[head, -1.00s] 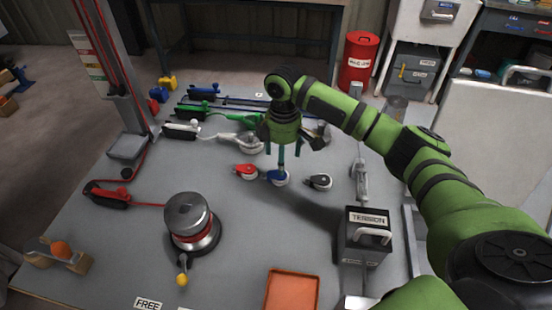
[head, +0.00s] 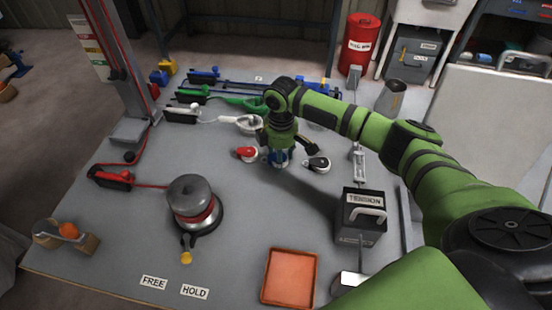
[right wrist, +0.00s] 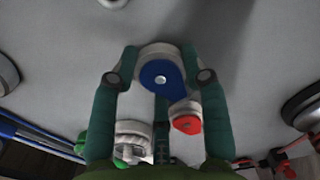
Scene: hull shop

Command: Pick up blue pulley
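The blue pulley, with a blue cheek plate and a pale wheel, sits between the fingers of my right gripper (right wrist: 160,62) in the right wrist view. There the blue plate (right wrist: 160,77) shows clearly. The fingers stand apart on either side of the wheel, very close to its edges; firm contact cannot be made out. In the head view my right gripper (head: 279,160) is low over the bench and mostly hides the blue pulley. My left gripper is not in view.
A red pulley (head: 246,154) lies just left of the gripper and a black pulley (head: 318,163) just right. A winch drum (head: 193,197), a TENSION box (head: 362,215) and an orange tray (head: 290,278) stand nearer. The bench between drum and box is clear.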

